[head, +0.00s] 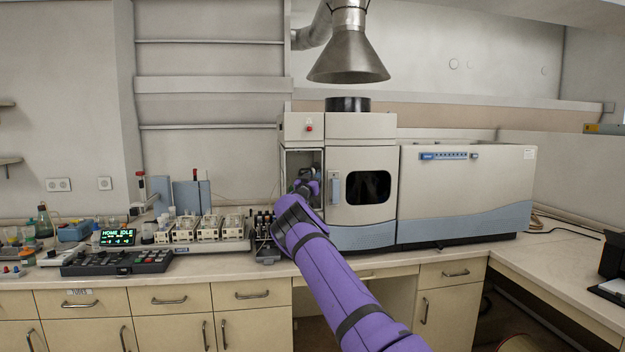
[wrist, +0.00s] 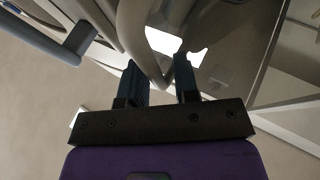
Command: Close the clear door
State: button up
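The spectrometer (head: 361,140) stands on the bench with a compartment (head: 299,158) at its left end that looks open from the front. I cannot make out the clear door separately in the head view. In the wrist view a brownish, see-through-looking panel (wrist: 232,45) on the right may be the door. My gripper (head: 309,184) is at the compartment's front, its tips partly hidden by my wrist. In the wrist view my gripper's two dark fingers (wrist: 158,72) are apart. A pale curved tube or bar (wrist: 138,35) reaches down between or just behind them; contact is unclear.
A grey-blue bar handle (wrist: 79,38) shows at the upper left of the wrist view. Dark bottles (head: 264,222) and a row of small pump units (head: 198,229) stand left of the compartment. A metal exhaust hood (head: 348,58) hangs above. The bench's right part (head: 565,262) is mostly clear.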

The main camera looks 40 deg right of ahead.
jog(key=shift+s+d+r, duration=0.3)
jog(key=shift+d+r, duration=0.05)
jog(key=shift+r, duration=0.2)
jog(key=shift+s+a+f, duration=0.1)
jog(key=shift+a+f, duration=0.2)
jog(key=shift+f, duration=0.05)
jog(key=v, duration=1)
jog(key=shift+a+f, duration=0.3)
jog(key=shift+f, duration=0.1)
